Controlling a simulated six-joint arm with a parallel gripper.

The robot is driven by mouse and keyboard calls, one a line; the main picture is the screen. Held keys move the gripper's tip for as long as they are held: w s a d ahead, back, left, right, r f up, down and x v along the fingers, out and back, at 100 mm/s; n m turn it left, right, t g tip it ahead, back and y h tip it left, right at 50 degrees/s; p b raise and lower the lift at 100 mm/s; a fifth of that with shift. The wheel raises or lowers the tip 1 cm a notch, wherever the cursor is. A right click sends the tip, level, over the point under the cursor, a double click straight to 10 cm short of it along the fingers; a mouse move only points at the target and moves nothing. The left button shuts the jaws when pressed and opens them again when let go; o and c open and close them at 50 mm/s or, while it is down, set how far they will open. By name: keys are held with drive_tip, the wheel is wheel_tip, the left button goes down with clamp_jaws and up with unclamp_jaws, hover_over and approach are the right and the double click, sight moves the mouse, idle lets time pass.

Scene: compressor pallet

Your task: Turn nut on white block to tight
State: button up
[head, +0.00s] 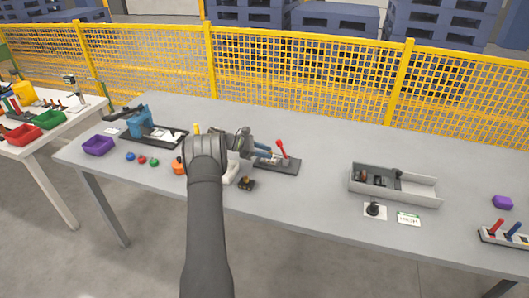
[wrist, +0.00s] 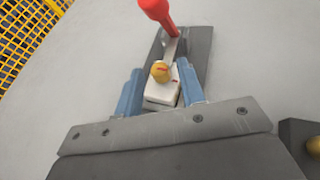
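A white block (wrist: 162,95) shows between my fingers in the wrist view, with a brass-coloured nut (wrist: 160,72) on its top. A small red mark shows on the nut and another on the block near it. My gripper (wrist: 160,66) has its two blue fingers apart, one on each side of the block and nut. They stand wider than the nut; whether they touch the block is not clear. In the head view my gripper (head: 274,155) reaches over a dark grey plate with a red-handled lever (head: 282,150). The nut cannot be made out there.
The red lever (wrist: 158,12) stands just beyond the nut. A small dark block with a brass top (head: 247,184) lies near my gripper. A blue device (head: 139,122) stands to the left, and a grey tray (head: 415,190) to the right. The table between plate and tray is clear.

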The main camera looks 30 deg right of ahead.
drive_tip(key=shift+w+a, duration=0.1)
drive_tip(key=v, duration=1.7)
drive_tip(key=shift+a+r, duration=0.1)
drive_tip(key=shift+r, duration=0.05)
drive_tip(key=x, duration=1.7)
drive_tip(key=shift+d, duration=0.2)
